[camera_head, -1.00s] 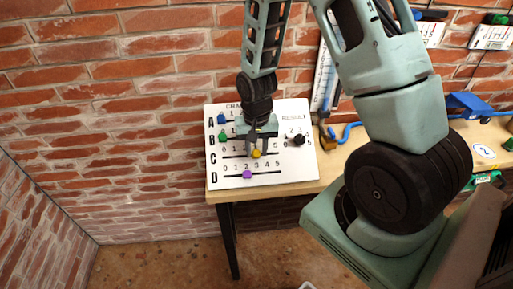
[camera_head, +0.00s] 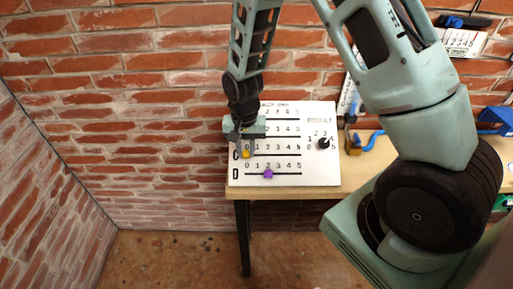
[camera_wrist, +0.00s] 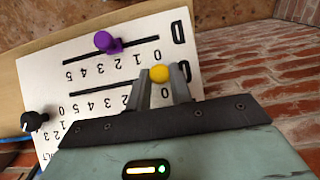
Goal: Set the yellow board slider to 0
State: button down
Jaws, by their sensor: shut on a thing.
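The white board (camera_head: 315,172) has lettered slider rows, C and D among those in view. The yellow slider knob (camera_head: 245,154) is on row C at the left end of its track, by the 0 mark. My gripper (camera_head: 245,149) is shut on it from above. In the wrist view the yellow knob (camera_wrist: 160,74) sits between the two grey fingertips (camera_wrist: 162,84), with a 0 close by. The gripper hides part of the board's upper left, including the blue and green knobs.
A purple knob (camera_head: 268,174) is on row D, just below the gripper. A black RESULT dial (camera_head: 323,143) is at the board's right. The board stands on a wooden bench (camera_head: 352,176) against a brick wall. A padlock (camera_head: 353,146) lies right of the board.

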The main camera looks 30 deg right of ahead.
aim_at(245, 151)
jog(key=shift+w+a, duration=0.15)
jog(key=c, duration=1.2)
grip_release()
jog(key=shift+a, duration=0.1)
jog(key=shift+c, duration=0.2)
notch_tip(245, 151, up, 18)
jog(key=b, duration=0.2)
jog(key=shift+f, duration=0.25)
jog(key=s+a+n, duration=0.7)
jog(key=s, duration=0.5)
jog(key=s+a+f+n, duration=0.1)
jog(key=s+a+n, duration=0.6)
jog(key=s, duration=0.5)
jog(key=shift+a+f+n+y, duration=0.25)
jog(key=shift+f+n+y, duration=0.05)
